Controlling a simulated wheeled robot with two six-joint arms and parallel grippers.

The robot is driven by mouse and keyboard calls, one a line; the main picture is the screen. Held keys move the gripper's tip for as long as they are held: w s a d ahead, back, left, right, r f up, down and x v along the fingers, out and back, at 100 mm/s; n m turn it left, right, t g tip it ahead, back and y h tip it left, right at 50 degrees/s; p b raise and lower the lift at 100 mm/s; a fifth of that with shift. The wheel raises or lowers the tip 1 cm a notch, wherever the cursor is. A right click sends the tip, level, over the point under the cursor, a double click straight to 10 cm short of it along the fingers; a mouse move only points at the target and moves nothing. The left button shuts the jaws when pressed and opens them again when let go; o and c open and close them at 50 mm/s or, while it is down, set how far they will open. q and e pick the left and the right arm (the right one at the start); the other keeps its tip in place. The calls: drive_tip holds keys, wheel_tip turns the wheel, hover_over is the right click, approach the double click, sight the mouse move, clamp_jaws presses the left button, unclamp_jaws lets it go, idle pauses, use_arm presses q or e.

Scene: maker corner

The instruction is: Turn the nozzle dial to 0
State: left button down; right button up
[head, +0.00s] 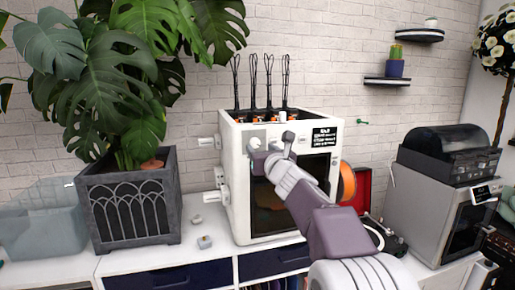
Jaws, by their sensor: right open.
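A white 3D printer (235,193) stands on the white cabinet top in the middle of the head view. My right gripper (269,150) is in front of the upper part of its front face, left of a dark label with white text (324,138). A nozzle dial cannot be made out clearly; the gripper and my arm cover part of the panel and the door. Whether the gripper touches the panel cannot be told. My left gripper is not in view.
A large leafy plant in a grey planter (129,207) stands left of the printer, with a clear bin (44,222) beyond it. An orange spool (347,182) is at the printer's right side. A grey oven-like machine (428,205) stands farther right. Small pale parts (205,242) lie on the cabinet.

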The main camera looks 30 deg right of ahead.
sight(256, 144)
drive_tip(key=x, duration=0.3)
drive_tip(key=shift+w+r+p, duration=0.1)
drive_tip(key=shift+w+p, duration=0.2)
drive_tip(key=shift+w, duration=0.1)
clamp_jaws()
